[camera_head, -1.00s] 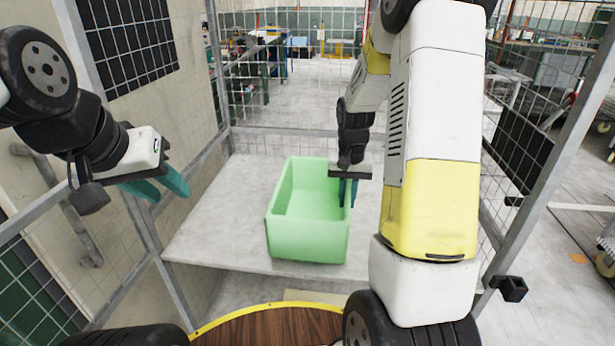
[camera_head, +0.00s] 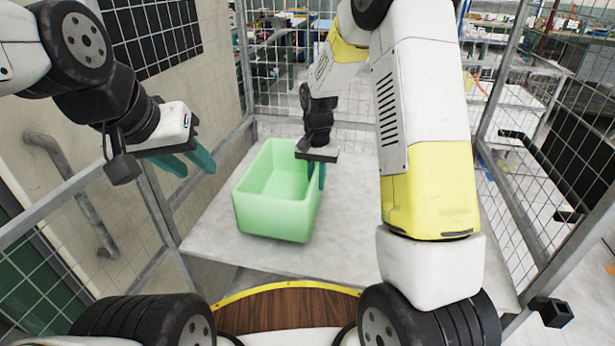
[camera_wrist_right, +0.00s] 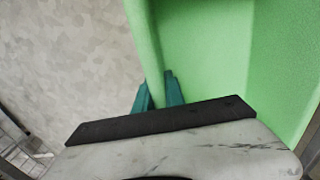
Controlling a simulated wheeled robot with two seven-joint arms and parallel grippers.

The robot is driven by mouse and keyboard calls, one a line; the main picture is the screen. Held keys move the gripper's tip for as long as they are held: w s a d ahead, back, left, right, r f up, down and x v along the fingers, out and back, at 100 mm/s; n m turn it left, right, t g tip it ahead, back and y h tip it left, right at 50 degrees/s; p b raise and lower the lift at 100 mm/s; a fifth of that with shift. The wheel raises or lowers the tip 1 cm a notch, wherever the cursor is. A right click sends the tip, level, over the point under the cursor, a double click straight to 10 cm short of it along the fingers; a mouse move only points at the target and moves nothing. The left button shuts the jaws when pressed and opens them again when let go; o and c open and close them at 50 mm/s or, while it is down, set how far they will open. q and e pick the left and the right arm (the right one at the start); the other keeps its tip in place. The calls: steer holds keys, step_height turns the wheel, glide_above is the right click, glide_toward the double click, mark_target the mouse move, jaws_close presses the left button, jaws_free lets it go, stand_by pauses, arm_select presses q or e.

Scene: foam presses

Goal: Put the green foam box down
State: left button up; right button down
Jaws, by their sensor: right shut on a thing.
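The green foam box (camera_head: 277,221) is an open-topped, empty-looking box at the left part of the grey table (camera_head: 350,250) in the head view. My right gripper (camera_head: 316,176) is shut on the box's right wall, one finger on each side. In the right wrist view the green foam box (camera_wrist_right: 200,50) fills the right half, and its wall runs between the teal fingers of my right gripper (camera_wrist_right: 158,92). Whether the box's underside touches the table is hard to tell. My left gripper (camera_head: 188,163) hangs at the left, empty, its teal fingers apart.
Wire mesh fencing (camera_head: 290,80) with metal posts encloses the table at the back and sides. A beige wall (camera_head: 60,150) stands at the left. The tabletop right of the box is bare, partly hidden behind my right arm.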

steer(key=shift+w+a+f, duration=0.15)
steer(key=shift+w+a, duration=0.05)
steer(key=shift+a, duration=0.45)
steer(key=shift+f, duration=1.7)
steer(key=c, duration=1.4)
jaws_free()
steer(key=shift+f, duration=0.1)
steer(key=s+d+r+t, duration=0.1)
steer(key=s+r, duration=0.1)
steer(key=r, duration=0.8)
steer(key=s+d+r, duration=0.1)
steer(key=s+r, duration=0.2)
steer(key=r, duration=0.6)
steer(key=s+d+r+n+t, duration=0.1)
steer(key=s+r, duration=0.1)
steer(key=s, duration=0.4)
steer(key=s+d+r+n+t+y, duration=0.1)
steer(key=s+r+t, duration=0.1)
steer(key=s, duration=0.5)
steer(key=s+d+r+n+t+y, duration=0.1)
steer(key=s+d+r+n+t, duration=0.1)
steer(key=s+r, duration=0.2)
steer(key=s, duration=0.2)
steer(key=shift+s, duration=0.4)
